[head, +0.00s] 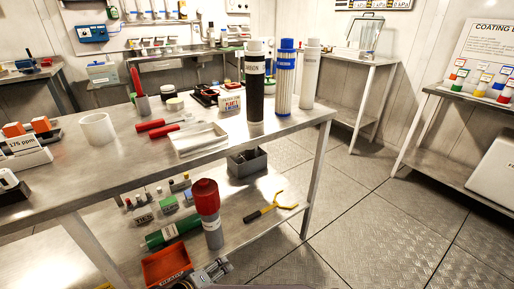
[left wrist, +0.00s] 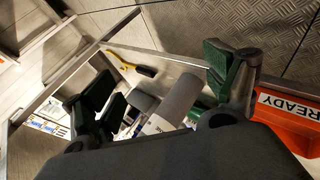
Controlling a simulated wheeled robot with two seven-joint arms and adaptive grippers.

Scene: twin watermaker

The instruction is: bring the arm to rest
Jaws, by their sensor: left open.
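My left gripper (head: 205,274) shows only in part at the bottom edge of the head view, in front of the lower shelf. In the left wrist view its two green-padded fingers (left wrist: 158,82) are spread wide with nothing clasped between them. A grey cylinder (left wrist: 180,97) shows beyond the gap, apart from the pads as far as I can tell. My right gripper is in neither view.
The steel table (head: 75,155) carries tall filter cartridges (head: 255,85), a white tray (head: 198,139) and a white ring (head: 97,128). Its lower shelf holds a red-topped grey bottle (head: 208,215), a red bin (head: 166,265) and a yellow tool (head: 270,207). Floor (head: 400,220) at right is clear.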

